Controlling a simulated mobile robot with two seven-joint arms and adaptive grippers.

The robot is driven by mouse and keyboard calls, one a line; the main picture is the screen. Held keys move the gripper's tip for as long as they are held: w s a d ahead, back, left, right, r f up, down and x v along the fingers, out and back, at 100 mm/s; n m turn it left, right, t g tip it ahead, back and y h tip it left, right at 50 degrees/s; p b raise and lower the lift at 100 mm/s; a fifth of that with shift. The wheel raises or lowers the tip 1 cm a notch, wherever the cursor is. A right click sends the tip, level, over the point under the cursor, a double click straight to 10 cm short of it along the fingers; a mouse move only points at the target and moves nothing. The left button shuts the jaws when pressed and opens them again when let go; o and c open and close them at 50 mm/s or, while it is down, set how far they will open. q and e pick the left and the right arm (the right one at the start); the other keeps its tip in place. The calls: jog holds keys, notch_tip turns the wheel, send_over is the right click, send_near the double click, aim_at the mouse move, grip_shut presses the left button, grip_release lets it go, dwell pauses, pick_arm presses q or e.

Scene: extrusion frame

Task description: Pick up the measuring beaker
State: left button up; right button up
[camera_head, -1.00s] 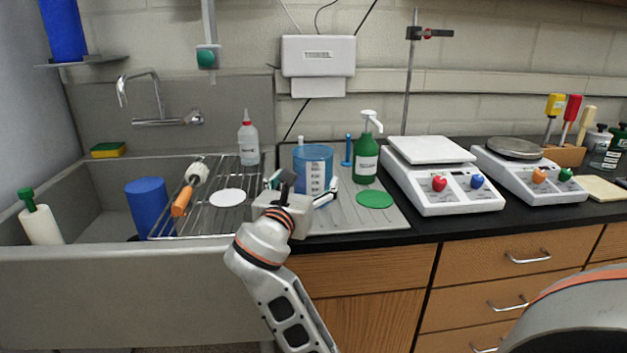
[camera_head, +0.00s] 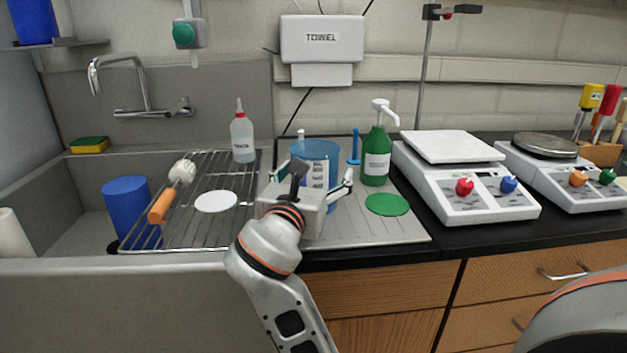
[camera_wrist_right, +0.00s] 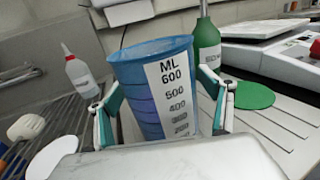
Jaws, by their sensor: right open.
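The measuring beaker (camera_head: 318,150) is translucent blue with a white ML scale and stands upright on the grey drainboard beside the sink. It also fills the middle of the right wrist view (camera_wrist_right: 150,75). My right gripper (camera_head: 313,176) is open in front of the beaker. In the right wrist view, the green-and-white fingers of this gripper (camera_wrist_right: 164,92) stand to the left and right of the beaker. I cannot tell whether either finger touches it. The gripper body hides the beaker's base. My left gripper is not in view.
A green pump bottle (camera_head: 376,150) stands close right of the beaker, with a green disc (camera_head: 387,204) in front. A blue upright item (camera_head: 354,147) is behind. A wire rack (camera_head: 190,235) holds a white squeeze bottle (camera_head: 243,137), white disc and brush. Scales (camera_head: 465,190) stand right.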

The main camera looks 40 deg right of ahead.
jog(key=shift+d, duration=0.1)
jog(key=shift+r, duration=0.1)
jog(key=c, duration=1.4)
jog(key=shift+r, duration=0.1)
